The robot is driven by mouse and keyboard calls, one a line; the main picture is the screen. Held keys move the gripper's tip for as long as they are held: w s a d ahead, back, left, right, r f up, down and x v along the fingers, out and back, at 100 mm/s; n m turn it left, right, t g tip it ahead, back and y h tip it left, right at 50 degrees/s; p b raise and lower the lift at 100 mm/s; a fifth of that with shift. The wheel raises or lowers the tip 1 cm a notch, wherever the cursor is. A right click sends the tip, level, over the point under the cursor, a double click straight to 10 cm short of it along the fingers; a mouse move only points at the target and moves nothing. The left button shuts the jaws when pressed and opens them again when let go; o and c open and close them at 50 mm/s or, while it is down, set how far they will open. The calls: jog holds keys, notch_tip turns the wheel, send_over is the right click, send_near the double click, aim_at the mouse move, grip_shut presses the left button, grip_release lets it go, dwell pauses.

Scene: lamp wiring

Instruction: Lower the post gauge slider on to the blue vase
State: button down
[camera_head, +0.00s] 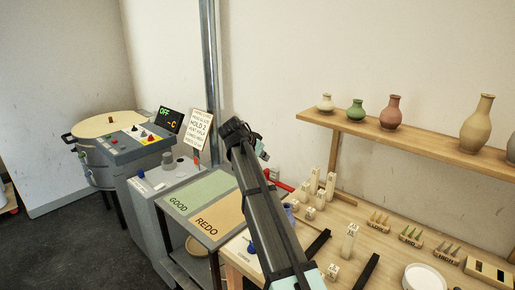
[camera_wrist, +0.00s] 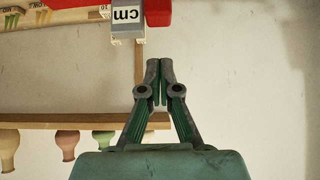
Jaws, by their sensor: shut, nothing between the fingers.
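My gripper (camera_head: 263,153) is at the upper end of my arm in the head view, above the back of the workbench. In the wrist view its two fingers (camera_wrist: 152,80) are closed together and empty. The post gauge shows there as a grey post end with a "cm" label (camera_wrist: 127,20) and a red part (camera_wrist: 158,12), just beyond the fingertips and apart from them. In the head view the red slider (camera_head: 281,184) sticks out beside my arm. A small bluish vase (camera_head: 294,205) seems to stand below it, partly hidden by my arm.
A wall shelf (camera_head: 425,149) holds several vases. Green GOOD (camera_head: 198,192) and orange REDO (camera_head: 216,218) pads lie left of my arm.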

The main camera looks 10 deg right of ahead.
aim_at(269, 169)
jog(key=shift+w+d+f+p, duration=0.1)
jog(key=shift+f+p, duration=0.65)
jog(key=shift+f, duration=1.5)
notch_tip(269, 169, down, 8)
jog(key=b, duration=0.5)
jog(key=shift+b, duration=0.3)
jog(key=shift+r, duration=0.25)
